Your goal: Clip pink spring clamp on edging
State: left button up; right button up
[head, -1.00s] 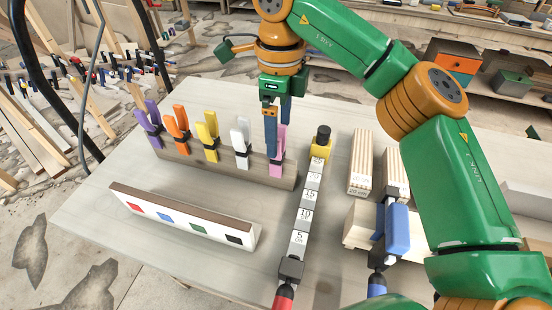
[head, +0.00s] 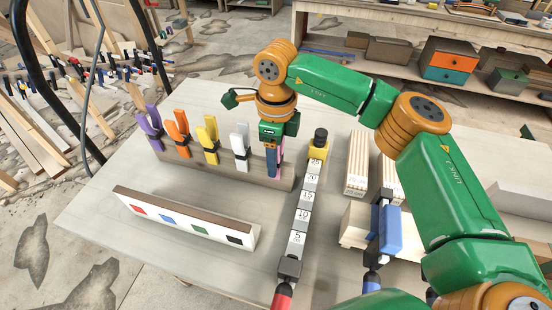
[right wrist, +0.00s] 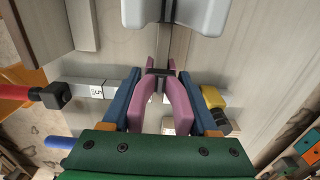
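The pink spring clamp (head: 280,160) stands at the right end of a row of clamps on a wooden rack board (head: 222,170). My right gripper (head: 272,168) is lowered over it from above and partly hides it. In the right wrist view, the pink clamp's two handles (right wrist: 178,105) lie between the blue fingers of the gripper (right wrist: 160,105), which stand apart, one on each side. I see no clear grip. A white panel with a brown top edge (head: 186,208), perhaps the edging, lies in front, with red, blue, green and black squares. My left gripper is not in view.
Purple (head: 150,130), orange (head: 177,132), yellow (head: 207,140) and white (head: 240,145) clamps stand left of the pink one. A marked bar clamp (head: 304,205) lies just right of the rack. Wood blocks (head: 357,165) and a blue clamp (head: 390,228) are farther right.

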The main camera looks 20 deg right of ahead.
grip_shut()
jog(key=shift+r, duration=0.1)
